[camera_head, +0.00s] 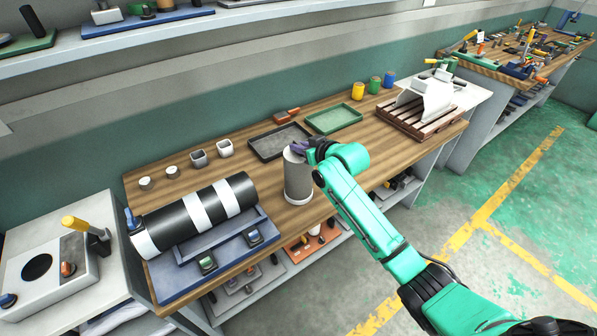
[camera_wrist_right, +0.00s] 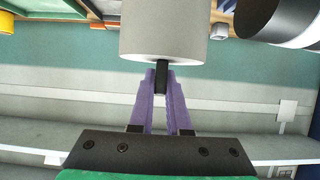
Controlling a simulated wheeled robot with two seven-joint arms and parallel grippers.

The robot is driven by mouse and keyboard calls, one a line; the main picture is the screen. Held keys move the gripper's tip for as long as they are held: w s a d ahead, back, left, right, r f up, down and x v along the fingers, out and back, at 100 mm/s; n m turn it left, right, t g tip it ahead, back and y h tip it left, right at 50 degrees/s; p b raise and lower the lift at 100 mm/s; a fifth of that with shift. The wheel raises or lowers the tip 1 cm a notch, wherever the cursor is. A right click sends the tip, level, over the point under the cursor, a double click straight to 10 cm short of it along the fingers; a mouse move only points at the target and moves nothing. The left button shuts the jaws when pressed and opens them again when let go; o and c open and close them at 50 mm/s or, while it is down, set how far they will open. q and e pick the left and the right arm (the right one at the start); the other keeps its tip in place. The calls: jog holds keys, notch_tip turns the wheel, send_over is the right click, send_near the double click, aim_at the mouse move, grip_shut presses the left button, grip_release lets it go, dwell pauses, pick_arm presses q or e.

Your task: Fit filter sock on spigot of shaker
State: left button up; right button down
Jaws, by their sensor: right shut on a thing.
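A grey upright cylinder with a pale band at its lower end (camera_head: 298,181) is at the front middle of the wooden bench; it looks like the filter sock, but I cannot be sure. Its pale side shows large in the right wrist view (camera_wrist_right: 178,30). My right gripper (camera_wrist_right: 161,84) has purple fingers shut on a short black stub (camera_wrist_right: 161,76) at the cylinder's end. In the head view the right gripper (camera_head: 309,150) is at the cylinder's top. I cannot tell whether the cylinder touches the bench. I cannot identify the shaker or its spigot with certainty. My left gripper is out of view.
A black-and-white striped roll (camera_head: 200,213) lies on a blue base (camera_head: 178,279) to the left. A black tray (camera_head: 262,149) and a green tray (camera_head: 333,119) lie behind the cylinder. A wooden pallet (camera_head: 399,120) stands right. Small cups (camera_head: 198,158) line the back left.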

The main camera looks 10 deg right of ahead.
jog(key=shift+r+p, duration=2.35)
jog(key=shift+r, duration=0.3)
jog(key=shift+f, duration=0.15)
